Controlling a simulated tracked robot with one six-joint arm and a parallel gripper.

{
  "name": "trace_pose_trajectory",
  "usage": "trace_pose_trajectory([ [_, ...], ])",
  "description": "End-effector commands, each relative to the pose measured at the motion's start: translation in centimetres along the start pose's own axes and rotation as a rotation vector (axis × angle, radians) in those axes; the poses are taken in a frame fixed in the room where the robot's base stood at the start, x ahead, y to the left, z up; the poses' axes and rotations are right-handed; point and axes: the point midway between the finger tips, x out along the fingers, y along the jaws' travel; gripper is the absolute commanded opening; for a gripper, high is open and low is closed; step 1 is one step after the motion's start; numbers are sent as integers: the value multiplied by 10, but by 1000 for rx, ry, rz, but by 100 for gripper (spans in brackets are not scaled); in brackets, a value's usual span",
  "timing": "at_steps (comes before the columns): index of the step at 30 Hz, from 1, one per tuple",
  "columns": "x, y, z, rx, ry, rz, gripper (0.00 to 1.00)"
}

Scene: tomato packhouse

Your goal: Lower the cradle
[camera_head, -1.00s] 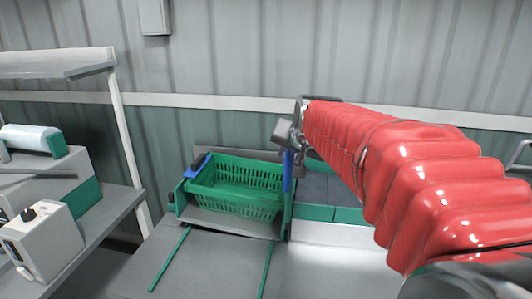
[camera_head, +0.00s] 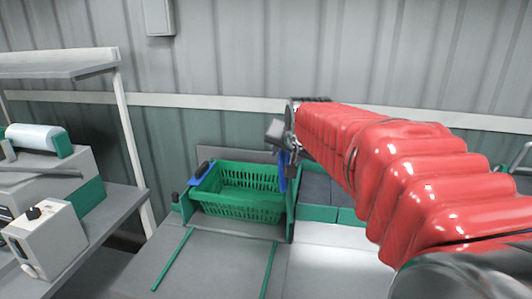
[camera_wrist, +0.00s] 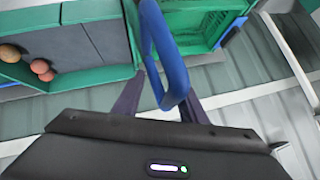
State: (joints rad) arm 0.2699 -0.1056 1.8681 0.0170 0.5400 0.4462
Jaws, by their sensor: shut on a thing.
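The cradle's blue side bar (camera_head: 283,178) shows at the right of the green slatted crate (camera_head: 238,206) in the head view. The crate sits in the cradle, between green side plates (camera_head: 291,218); its inside looks empty. A second blue part (camera_head: 203,173) is at the crate's left. My gripper (camera_head: 290,157) is at the right-hand blue bar, partly hidden by the arm. In the wrist view, my gripper (camera_wrist: 158,98) is shut on a blue looped handle (camera_wrist: 172,55), which passes between its dark fingers. Part of the green crate (camera_wrist: 203,26) shows behind it.
A grey-floored, green-edged bay (camera_wrist: 75,50) beside the cradle holds round reddish and tan fruits (camera_wrist: 40,67). Green rails (camera_head: 172,260) run along the grey table in front of the crate. A bench (camera_head: 100,222) with machines stands at the left. The ribbed wall is close behind.

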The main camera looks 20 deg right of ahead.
Motion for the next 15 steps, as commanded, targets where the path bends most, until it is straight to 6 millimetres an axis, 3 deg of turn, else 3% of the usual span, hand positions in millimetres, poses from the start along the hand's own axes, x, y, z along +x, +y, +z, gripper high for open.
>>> trace_pose_trajectory([
  [8,-1,-1,0,0,0,-2,32],
  [15,-21,-1,-1,-1,4,-3,32],
])
